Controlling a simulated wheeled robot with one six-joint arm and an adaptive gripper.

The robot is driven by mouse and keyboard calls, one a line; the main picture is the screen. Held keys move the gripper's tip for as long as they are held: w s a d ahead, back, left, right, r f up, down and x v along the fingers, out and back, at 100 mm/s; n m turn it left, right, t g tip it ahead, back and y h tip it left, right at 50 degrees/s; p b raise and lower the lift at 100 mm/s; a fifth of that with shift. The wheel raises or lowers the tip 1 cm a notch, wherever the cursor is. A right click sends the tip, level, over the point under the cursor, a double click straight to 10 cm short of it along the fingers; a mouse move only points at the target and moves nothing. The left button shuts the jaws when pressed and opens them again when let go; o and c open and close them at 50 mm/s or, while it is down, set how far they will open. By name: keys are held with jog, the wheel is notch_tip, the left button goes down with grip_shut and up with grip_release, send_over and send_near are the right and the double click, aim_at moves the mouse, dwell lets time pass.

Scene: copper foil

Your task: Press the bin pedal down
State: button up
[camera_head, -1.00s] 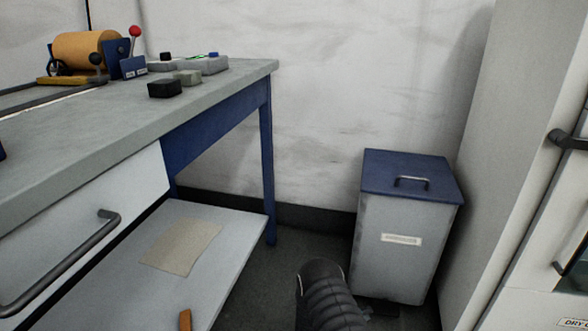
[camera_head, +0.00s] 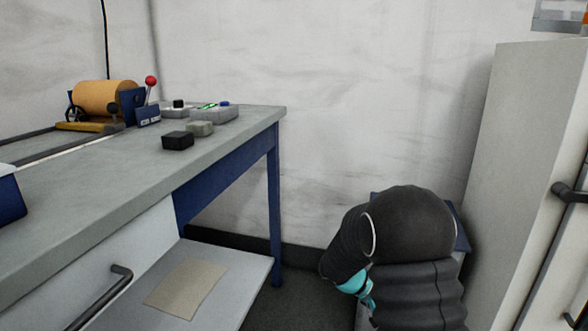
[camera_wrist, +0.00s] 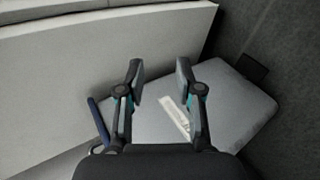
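The bin is grey with a blue lid. In the head view my black arm covers most of it, and only corners of the lid (camera_head: 462,238) show. In the wrist view the bin's grey front (camera_wrist: 235,112) with its pale label (camera_wrist: 174,116) lies below my gripper, and the lid edge (camera_wrist: 98,120) is at the left. A small dark pedal (camera_wrist: 252,68) sticks out at the bin's bottom end, upper right. My gripper (camera_wrist: 160,72) is open and empty, its fingertips apart from the pedal, which lies to their right. In the head view the fingertips are hidden.
A tall pale cabinet (camera_head: 520,150) stands close at the right of the bin, with a dark handle (camera_head: 568,192). The workbench (camera_head: 250,118) with a lower shelf (camera_head: 245,272) is at the left. A strip of dark floor (camera_head: 290,305) is clear between them.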

jog(key=s+a+r+t+y+p, duration=0.2)
jog(key=s+a+r+y, duration=0.3)
jog(key=s+r, duration=0.6)
jog(key=s+a+r+t+y+p, duration=0.2)
jog(key=s+a+r+t+y, duration=0.3)
jog(key=s+r, duration=0.6)
jog(key=s+a+y, duration=0.1)
jog(key=s+a, duration=0.1)
jog(key=shift+s+n, duration=0.35)
jog(key=shift+n, duration=0.05)
jog(key=shift+a+f, duration=0.1)
